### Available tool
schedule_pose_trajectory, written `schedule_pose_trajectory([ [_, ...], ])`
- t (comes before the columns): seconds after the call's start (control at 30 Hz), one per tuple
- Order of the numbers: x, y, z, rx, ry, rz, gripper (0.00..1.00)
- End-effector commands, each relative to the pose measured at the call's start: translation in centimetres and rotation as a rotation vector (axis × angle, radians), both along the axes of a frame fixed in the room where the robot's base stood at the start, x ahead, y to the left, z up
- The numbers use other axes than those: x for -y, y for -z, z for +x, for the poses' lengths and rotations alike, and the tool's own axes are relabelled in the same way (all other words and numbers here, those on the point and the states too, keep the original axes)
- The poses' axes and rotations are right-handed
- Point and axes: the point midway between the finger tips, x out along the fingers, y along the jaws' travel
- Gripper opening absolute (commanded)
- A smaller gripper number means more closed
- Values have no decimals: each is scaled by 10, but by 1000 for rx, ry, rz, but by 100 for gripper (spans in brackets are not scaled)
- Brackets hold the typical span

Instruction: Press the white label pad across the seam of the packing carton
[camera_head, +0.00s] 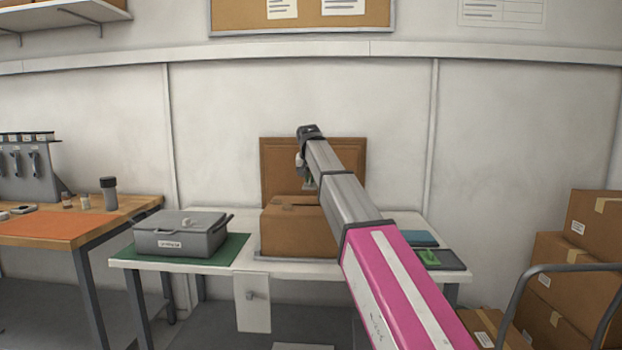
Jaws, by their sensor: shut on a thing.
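The brown packing carton (285,232) stands on a flat grey base in the middle of the white table. A short dark line, perhaps its seam, shows on top. A brown panel (285,160) stands upright behind it; whether they are joined I cannot tell. My gripper (308,183) points down above the carton, apart from its top. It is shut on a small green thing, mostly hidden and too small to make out. I cannot clearly see a white label pad. My arm hides the carton's right side.
A grey lidded case (180,233) sits on a green mat (232,250) at left. A dark tray (452,262) with a green item and a teal block (420,239) lie at right. Cartons (565,263) and a cart rail (520,300) stand far right. An orange-matted bench (45,226) is left.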

Motion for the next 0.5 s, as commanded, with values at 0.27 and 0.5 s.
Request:
schedule_pose_trajectory([
  [0.27, 0, 22, -1, -1, 0, 0, 0],
  [0.5, 0, 42, -1, -1, 0, 0, 0],
])
